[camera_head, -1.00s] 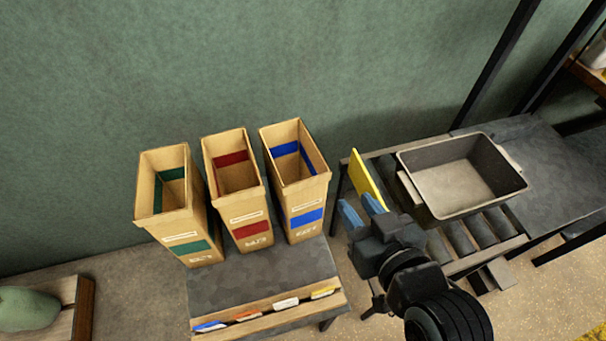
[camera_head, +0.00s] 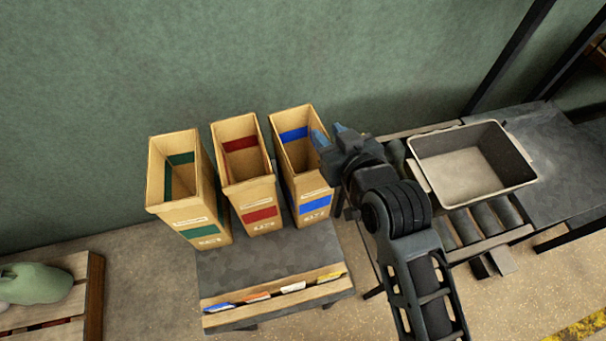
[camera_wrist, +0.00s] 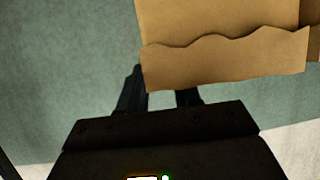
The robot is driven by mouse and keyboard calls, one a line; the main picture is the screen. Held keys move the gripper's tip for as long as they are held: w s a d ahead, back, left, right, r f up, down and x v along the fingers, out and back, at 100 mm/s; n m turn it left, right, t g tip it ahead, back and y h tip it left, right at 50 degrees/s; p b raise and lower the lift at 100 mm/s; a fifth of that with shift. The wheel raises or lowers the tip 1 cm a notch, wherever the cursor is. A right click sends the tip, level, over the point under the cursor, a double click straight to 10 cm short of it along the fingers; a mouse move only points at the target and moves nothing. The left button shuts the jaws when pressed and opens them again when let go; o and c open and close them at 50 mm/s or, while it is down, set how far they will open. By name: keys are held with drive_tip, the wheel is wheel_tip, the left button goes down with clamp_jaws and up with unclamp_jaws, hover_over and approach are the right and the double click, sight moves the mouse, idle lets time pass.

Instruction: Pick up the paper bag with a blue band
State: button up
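The paper bag with a blue band (camera_head: 310,188) stands upright and open on the dark table, rightmost in a row of three. My gripper (camera_head: 328,134) is at its upper right side in the head view, blue fingertips spread apart beside the rim. In the wrist view, tan paper with a wavy edge (camera_wrist: 220,50) fills the upper right, and my gripper's dark fingers (camera_wrist: 160,92) stand apart with their ends partly hidden by it. I cannot tell whether the fingers touch the bag or straddle its wall.
A red-banded bag (camera_head: 255,200) and a green-banded bag (camera_head: 190,215) stand just left. A grey tray (camera_head: 430,180) sits on rollers at right. Coloured cards (camera_head: 292,287) line the table's front ledge. A pallet (camera_head: 85,290) with a green sack (camera_head: 35,283) is at lower left.

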drive_tip(key=shift+w+a+f, duration=0.2)
drive_tip(key=shift+w+f, duration=0.1)
drive_tip(key=shift+w, duration=0.2)
drive_tip(key=shift+c, duration=0.5)
clamp_jaws()
drive_tip(key=shift+r, duration=0.1)
idle(0.5)
